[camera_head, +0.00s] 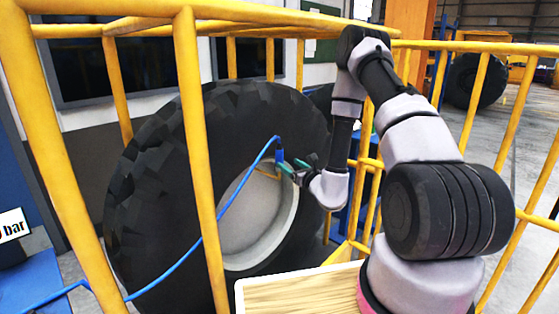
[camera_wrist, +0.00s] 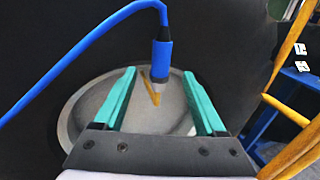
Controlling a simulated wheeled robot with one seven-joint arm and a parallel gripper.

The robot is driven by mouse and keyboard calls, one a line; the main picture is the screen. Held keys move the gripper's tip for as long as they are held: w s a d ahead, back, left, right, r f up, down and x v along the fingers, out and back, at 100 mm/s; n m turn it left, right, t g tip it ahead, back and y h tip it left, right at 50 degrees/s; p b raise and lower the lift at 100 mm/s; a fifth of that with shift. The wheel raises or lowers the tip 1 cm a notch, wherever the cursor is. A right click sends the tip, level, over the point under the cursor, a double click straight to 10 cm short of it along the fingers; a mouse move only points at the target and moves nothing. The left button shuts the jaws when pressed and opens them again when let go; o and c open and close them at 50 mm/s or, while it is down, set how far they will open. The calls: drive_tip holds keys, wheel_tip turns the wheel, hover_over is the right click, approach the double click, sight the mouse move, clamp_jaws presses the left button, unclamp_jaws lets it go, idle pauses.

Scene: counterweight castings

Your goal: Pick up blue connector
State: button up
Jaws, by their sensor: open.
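My gripper (camera_wrist: 159,73) has two green fingers spread apart, one on each side of the connector's lower end, with visible gaps. In the head view, my gripper (camera_head: 290,167) is just right of the connector. The exact depth between fingers and connector cannot be told.
A big black tyre (camera_head: 160,170) with a grey hub (camera_head: 250,225) stands behind the connector. Yellow cage bars (camera_head: 196,130) surround it. The blue hose (camera_head: 190,253) runs down to the lower left. A wooden board (camera_head: 300,293) lies at the bottom. A small yellow-brown valve stem (camera_wrist: 151,90) shows at the hub.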

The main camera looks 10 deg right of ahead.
sight(281, 157)
drive_tip(key=x, duration=0.9)
drive_tip(key=shift+d+r, duration=0.15)
drive_tip(key=shift+s, duration=0.1)
clamp_jaws()
